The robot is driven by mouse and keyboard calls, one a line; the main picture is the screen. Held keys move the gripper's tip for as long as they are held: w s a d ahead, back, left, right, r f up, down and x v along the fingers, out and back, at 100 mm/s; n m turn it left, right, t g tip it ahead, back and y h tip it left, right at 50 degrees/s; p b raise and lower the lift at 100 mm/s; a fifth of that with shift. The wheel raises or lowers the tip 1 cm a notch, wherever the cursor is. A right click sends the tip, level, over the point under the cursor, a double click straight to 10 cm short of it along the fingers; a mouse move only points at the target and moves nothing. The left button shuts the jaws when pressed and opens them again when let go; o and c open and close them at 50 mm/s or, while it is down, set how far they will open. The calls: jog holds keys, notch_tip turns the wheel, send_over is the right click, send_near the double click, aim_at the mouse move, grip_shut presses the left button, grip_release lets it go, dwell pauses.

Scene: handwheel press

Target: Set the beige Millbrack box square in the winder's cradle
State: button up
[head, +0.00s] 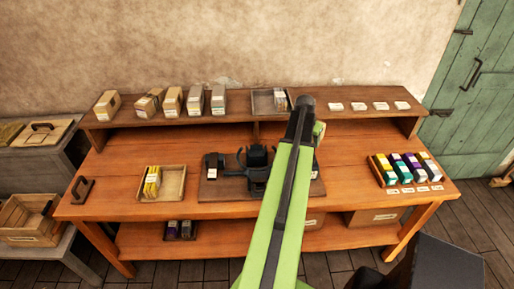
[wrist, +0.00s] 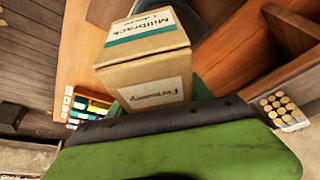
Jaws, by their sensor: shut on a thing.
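The beige Millbrack box (wrist: 148,55) shows in the wrist view, with a teal stripe and a Millbrack label on one face and another label on the nearer face. My gripper (wrist: 160,108) is shut on it, and the box looks tilted in that picture. The winder (head: 258,172) is a dark device on a wooden board at the middle of the bench. Its fork-like upper part shows just left of my arm; its right side is partly hidden.
On the raised back shelf stand several beige and grey boxes (head: 172,102), a tray (head: 262,103) and white cards (head: 358,106). A tray (head: 180,183) with yellow boxes sits left of the winder. A crate (head: 384,178) of coloured boxes sits at right. Bare bench lies between.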

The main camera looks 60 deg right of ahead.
jog(key=w+a+f+n+t+b, duration=0.1)
jog(key=w+a+n, duration=0.3)
jog(key=w, duration=0.5)
jog(key=w+a+f+n+t+b, duration=0.1)
jog(key=w+a+n, duration=0.3)
jog(key=w+a, duration=0.5)
jog(key=shift+f+t+y+b, duration=0.3)
jog(key=shift+f+t+b, duration=0.05)
jog(key=shift+f+t, duration=0.15)
notch_tip(320, 180, down, 6)
jog(key=b, duration=0.6)
jog(key=shift+f, duration=0.2)
jog(key=shift+s+f+b, duration=0.1)
jog(key=shift+s+b, duration=0.05)
jog(key=shift+b, duration=0.2)
jog(key=o, duration=1.5)
